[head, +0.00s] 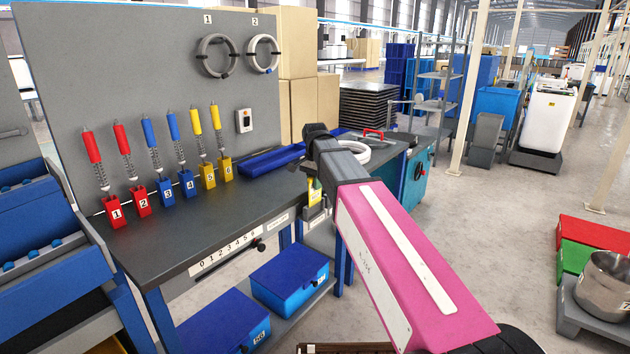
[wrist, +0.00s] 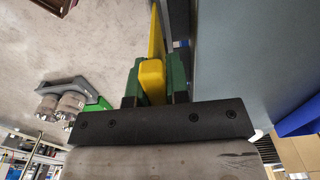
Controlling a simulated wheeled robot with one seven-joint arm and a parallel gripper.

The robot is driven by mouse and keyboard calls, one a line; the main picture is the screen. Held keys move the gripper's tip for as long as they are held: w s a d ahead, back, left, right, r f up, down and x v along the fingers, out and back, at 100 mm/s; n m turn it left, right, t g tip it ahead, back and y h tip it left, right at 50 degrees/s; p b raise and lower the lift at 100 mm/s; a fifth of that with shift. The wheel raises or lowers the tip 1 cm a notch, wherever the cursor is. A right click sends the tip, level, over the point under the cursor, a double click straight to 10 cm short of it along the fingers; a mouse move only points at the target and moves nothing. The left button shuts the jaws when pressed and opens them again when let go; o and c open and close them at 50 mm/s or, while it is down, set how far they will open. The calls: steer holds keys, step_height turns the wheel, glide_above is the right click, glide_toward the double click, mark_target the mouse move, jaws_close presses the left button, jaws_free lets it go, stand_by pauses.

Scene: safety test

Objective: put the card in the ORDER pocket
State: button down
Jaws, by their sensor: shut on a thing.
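My gripper (head: 314,178) is at the front edge of the bench, pointing down, mostly hidden behind my arm in the head view. It is shut on a yellow card (head: 315,196), which hangs upright below the fingers. In the wrist view the yellow card (wrist: 153,74) sits between the green fingers of my gripper (wrist: 156,82). A small grey pocket with a pale label (head: 318,214) shows just below the card at the bench front. I cannot read its label, nor tell whether the card is inside it or in front of it.
The dark bench (head: 200,222) carries numbered coloured holders on the left and a blue tray (head: 262,162) at the back. A white ring (head: 356,151) lies beyond my wrist. Blue boxes (head: 290,278) stand on the shelf below.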

steer(key=shift+f, duration=2)
steer(key=c, duration=1)
jaws_free()
step_height(320, 180, up, 18)
steer(key=shift+f, duration=0.15)
stand_by(0.3)
